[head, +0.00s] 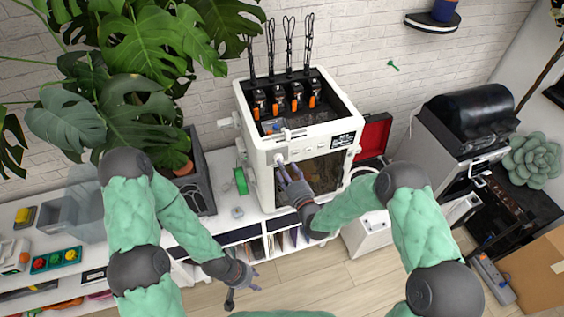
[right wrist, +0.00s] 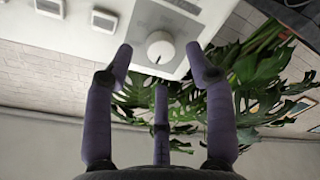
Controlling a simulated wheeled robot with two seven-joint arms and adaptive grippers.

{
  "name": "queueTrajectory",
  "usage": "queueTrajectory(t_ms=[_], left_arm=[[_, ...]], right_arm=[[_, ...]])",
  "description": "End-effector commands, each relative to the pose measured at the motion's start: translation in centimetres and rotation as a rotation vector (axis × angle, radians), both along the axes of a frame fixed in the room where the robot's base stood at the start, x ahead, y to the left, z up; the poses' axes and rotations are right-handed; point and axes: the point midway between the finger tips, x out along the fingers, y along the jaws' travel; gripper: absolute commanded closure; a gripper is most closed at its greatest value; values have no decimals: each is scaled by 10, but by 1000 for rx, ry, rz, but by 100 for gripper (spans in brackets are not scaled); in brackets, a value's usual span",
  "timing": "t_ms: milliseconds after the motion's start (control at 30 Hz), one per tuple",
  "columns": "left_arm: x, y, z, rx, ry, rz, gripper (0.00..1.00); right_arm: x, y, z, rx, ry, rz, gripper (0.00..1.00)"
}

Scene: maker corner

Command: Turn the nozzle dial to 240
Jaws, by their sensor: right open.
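The white 3D printer (head: 262,148) stands on the white shelf unit. A round white dial (right wrist: 160,47) is on its front panel in the right wrist view; a small dark mark shows near the dial's lower edge in that picture. Its scale numbers are not readable. In the head view the dial (head: 279,158) is small, at the panel's left. My right gripper (head: 287,174) is open in front of the dial. In the wrist view its fingers (right wrist: 159,56) are spread to either side of the dial, apart from it. My left gripper (head: 243,290) is open and empty, low, in front of the shelf.
A large potted plant (head: 130,100) stands left of the printer. A green spool (head: 241,181) hangs at the printer's left side. A red open case (head: 374,135) and a dark machine (head: 470,115) are to the right.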

Motion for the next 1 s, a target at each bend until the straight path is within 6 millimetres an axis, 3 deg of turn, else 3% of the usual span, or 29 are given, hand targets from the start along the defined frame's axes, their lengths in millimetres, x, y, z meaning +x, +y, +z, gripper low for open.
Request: queueTrajectory(t_ms=[300,633,833,1000], left_arm=[[0,0,7,0,0,0,60],[0,0,7,0,0,0,60],[0,0,7,0,0,0,60],[0,0,7,0,0,0,60]], right_arm=[[26,12,0,1,0,0,45],[28,12,0,1,1,-1,45],[28,12,0,2,1,-1,100],[28,12,-1,2,3,-1,100]])
